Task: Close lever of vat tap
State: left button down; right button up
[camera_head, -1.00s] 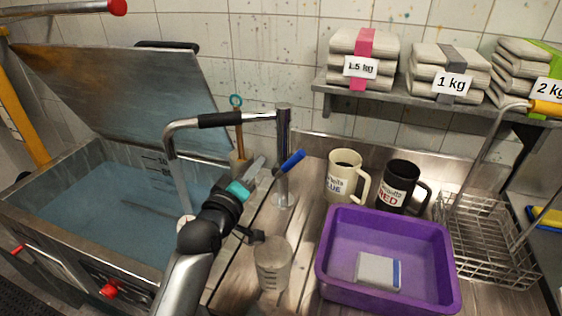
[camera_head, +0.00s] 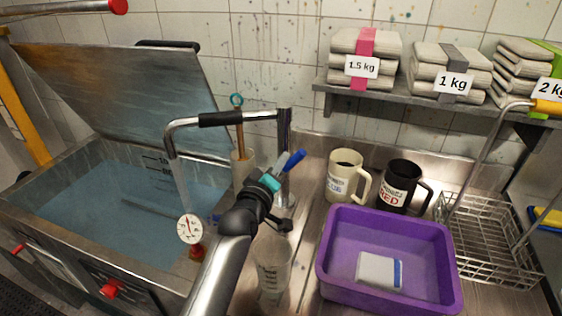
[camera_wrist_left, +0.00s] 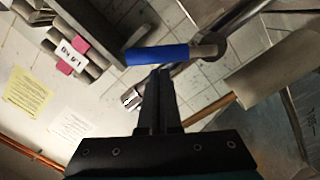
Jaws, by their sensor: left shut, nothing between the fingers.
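The vat tap (camera_head: 284,130) is a steel post with a black-sleeved spout reaching left over the vat (camera_head: 120,205). A pale stream appears to fall from the spout into the vat's blue liquid. The tap's blue-handled lever (camera_head: 294,160) points up and right from the post. My left gripper (camera_head: 279,163) is shut and empty, its tips right by the lever. In the left wrist view the closed fingers (camera_wrist_left: 160,72) end just under the blue lever (camera_wrist_left: 155,55); I cannot tell whether they touch. My right gripper is out of view.
A clear measuring beaker (camera_head: 272,265) stands below my left arm. A round gauge (camera_head: 190,229) is at the vat's rim. A cream mug (camera_head: 343,177), black mug (camera_head: 398,187), purple tub (camera_head: 335,285) and wire rack (camera_head: 490,245) fill the right. A shelf (camera_head: 430,103) holds labelled packs.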

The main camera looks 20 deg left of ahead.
pick_arm(q)
jog(key=d+m+p, duration=0.2)
jog(key=m, duration=0.1)
jog(key=shift+f, duration=0.3)
jog(key=shift+d+f+m+p, duration=0.3)
jog(key=shift+d+f+m, duration=0.15)
jog(key=shift+m, duration=0.45)
